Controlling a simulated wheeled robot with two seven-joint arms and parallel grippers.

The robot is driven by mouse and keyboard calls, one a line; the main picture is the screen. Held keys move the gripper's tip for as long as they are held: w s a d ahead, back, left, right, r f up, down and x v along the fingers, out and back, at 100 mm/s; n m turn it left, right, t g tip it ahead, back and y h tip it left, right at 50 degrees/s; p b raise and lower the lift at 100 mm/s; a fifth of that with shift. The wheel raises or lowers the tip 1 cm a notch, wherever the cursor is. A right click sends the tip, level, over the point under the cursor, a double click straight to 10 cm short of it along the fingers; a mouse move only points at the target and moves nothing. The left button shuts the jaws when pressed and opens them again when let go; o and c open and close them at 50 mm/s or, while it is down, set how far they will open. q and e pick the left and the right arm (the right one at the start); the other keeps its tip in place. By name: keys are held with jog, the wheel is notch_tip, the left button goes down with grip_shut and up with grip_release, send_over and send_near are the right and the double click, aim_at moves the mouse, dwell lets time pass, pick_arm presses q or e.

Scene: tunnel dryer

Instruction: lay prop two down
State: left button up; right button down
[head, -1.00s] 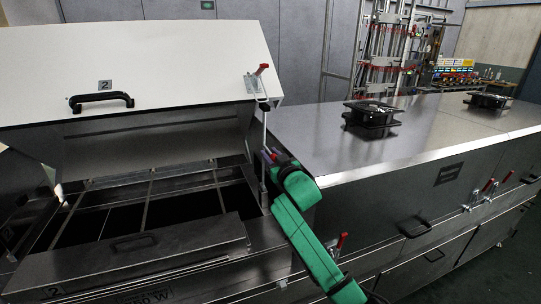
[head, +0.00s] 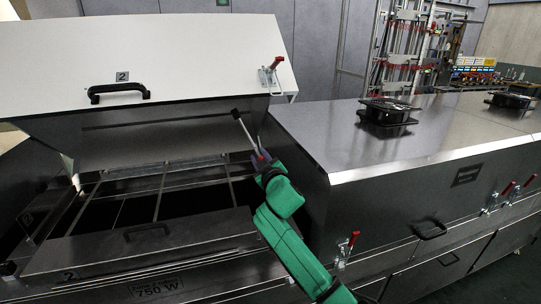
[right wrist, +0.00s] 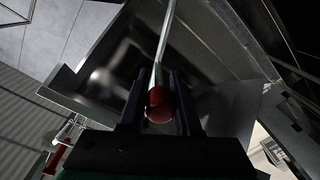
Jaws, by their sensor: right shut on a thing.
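Prop two is a thin pale rod (head: 244,133) with a black tip and a red end, seen in the head view in front of the raised lid's underside. My right gripper (head: 261,160), on the green arm, is shut on it near the red end. The rod leans, its black tip up and to the left. In the right wrist view the rod (right wrist: 163,45) runs away from between the two dark fingers (right wrist: 158,88), red end nearest. Lid 2 (head: 190,55), white with a black handle, stands open. I cannot tell whether the tip touches it. My left gripper is out of view.
Below the lid is the open dryer bay (head: 150,200) with thin cross bars. A metal front panel (head: 185,235) with a handle lies before it. The closed dryer top (head: 330,140) to the right carries two black fans (head: 388,112) and has free room.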

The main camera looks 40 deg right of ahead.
jog(key=shift+w+a+f+n+b, duration=0.25)
jog(key=shift+a+f+n, duration=0.15)
jog(key=shift+a+n, duration=0.2)
jog(key=shift+w+a+f+n+b, duration=0.1)
jog(key=shift+w+a+f+n, duration=0.1)
jog(key=shift+a+f+n, duration=0.4)
jog(key=shift+a+r, duration=0.1)
jog(key=shift+r, duration=0.1)
jog(key=c, duration=0.6)
grip_release()
jog(key=b+v, duration=0.3)
jog(key=v, duration=1.1)
jog(key=shift+s+a, duration=0.15)
jog(key=shift+s, duration=0.1)
